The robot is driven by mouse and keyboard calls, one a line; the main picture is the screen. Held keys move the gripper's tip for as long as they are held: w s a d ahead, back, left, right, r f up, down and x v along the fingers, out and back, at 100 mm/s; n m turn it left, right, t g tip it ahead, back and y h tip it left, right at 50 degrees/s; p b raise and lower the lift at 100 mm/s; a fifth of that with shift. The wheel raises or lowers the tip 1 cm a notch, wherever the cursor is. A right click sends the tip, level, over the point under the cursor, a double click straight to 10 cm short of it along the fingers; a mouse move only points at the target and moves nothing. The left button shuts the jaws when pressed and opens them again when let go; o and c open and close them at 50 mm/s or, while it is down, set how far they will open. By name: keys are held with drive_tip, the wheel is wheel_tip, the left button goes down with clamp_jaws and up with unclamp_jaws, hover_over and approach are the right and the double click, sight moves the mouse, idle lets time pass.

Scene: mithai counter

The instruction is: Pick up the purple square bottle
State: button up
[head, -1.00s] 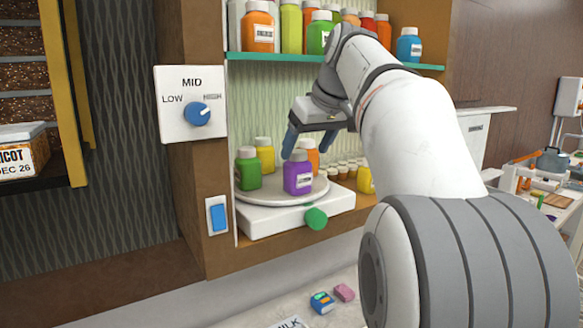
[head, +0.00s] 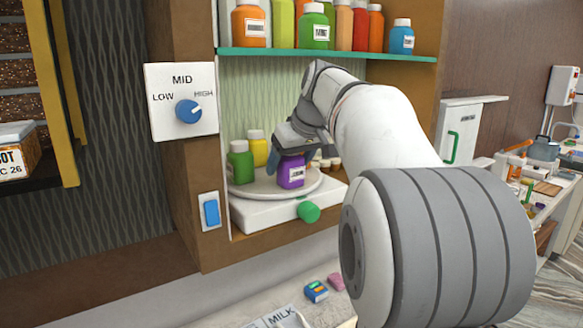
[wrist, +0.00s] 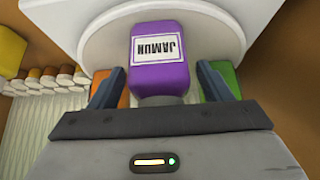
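The purple square bottle (head: 291,173), with a white label reading JAMUN, stands upright on a round white turntable (head: 250,197) inside the lower shelf. My gripper (wrist: 160,80) is open, reaching down over the bottle from above. One finger is on each side, with a visible gap between each finger and the bottle. In the head view my gripper covers the bottle's top.
On the turntable, a green bottle (head: 240,163) and a yellow bottle (head: 257,150) stand left of the purple one. Orange shows close beside the left finger in the wrist view, green beside the right. A shelf edge (head: 330,54) with more bottles runs above.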

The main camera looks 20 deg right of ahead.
drive_tip(key=c, duration=1.1)
drive_tip(key=shift+s+r, duration=0.1)
drive_tip(key=shift+r, duration=0.05)
